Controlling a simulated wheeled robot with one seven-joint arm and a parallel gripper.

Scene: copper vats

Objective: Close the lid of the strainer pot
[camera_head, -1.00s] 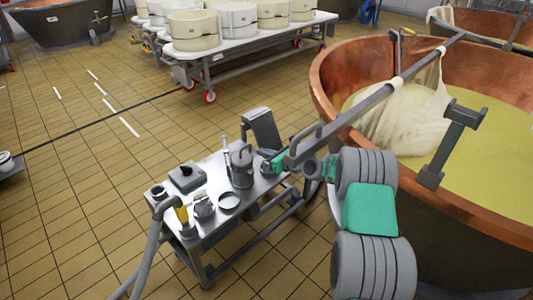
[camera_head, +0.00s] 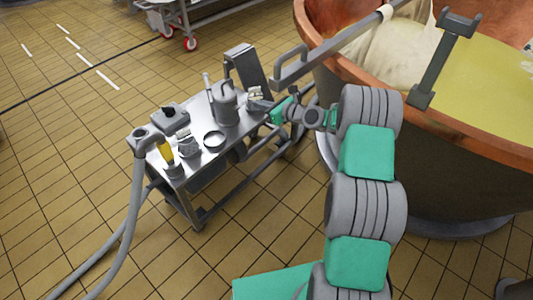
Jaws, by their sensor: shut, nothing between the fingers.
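A steel cart (camera_head: 208,162) stands on the tiled floor with metal vessels on it. A tall grey can (camera_head: 226,102) with a raised handle stands toward its back. A small dark metal pot (camera_head: 188,147) stands near the front, beside a dark ring-shaped piece (camera_head: 214,140). I cannot tell for certain which vessel is the strainer pot, or how its lid stands. My gripper (camera_head: 258,104) is shut and empty at the cart's right end, just right of the tall can. Its fingertips are small and dark, close to a small pale-topped item (camera_head: 256,93).
Open tiled floor (camera_head: 75,150) lies left.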

